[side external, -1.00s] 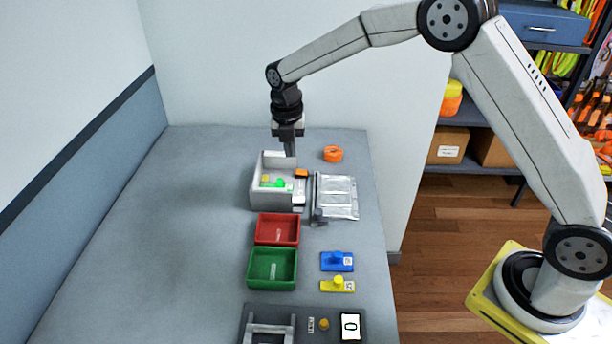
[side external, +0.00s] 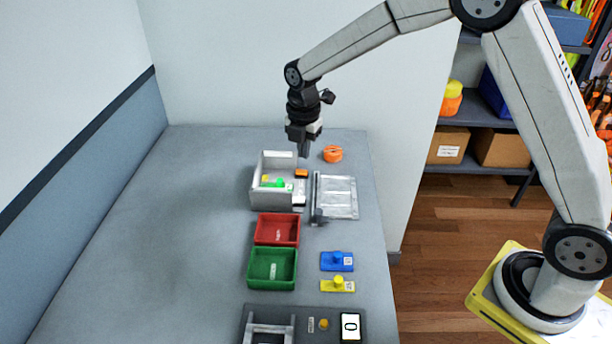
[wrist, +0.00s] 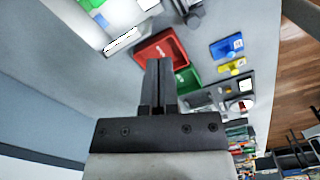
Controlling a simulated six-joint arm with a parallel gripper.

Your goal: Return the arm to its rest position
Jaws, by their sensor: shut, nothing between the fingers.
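My gripper (side external: 304,150) hangs above the back of the table, near the right rim of the white box. Its fingers point down and are shut with nothing between them. In the wrist view my gripper (wrist: 158,64) shows its two fingers pressed together, apart from everything on the table. My arm reaches in from the right, bent at the elbow. The lower ends of the fingers show just above the orange piece (side external: 301,173) at the box's rim; I cannot tell the exact gap.
The white box (side external: 262,196) holds green and yellow items. Beside it lie a silver panel (side external: 338,197) and an orange ring (side external: 332,154). Red (side external: 277,243) and green (side external: 272,284) trays, blue (side external: 337,261) and yellow (side external: 338,285) knobbed blocks, and a scale-like device (side external: 350,326) stand nearer. The table's left side is clear.

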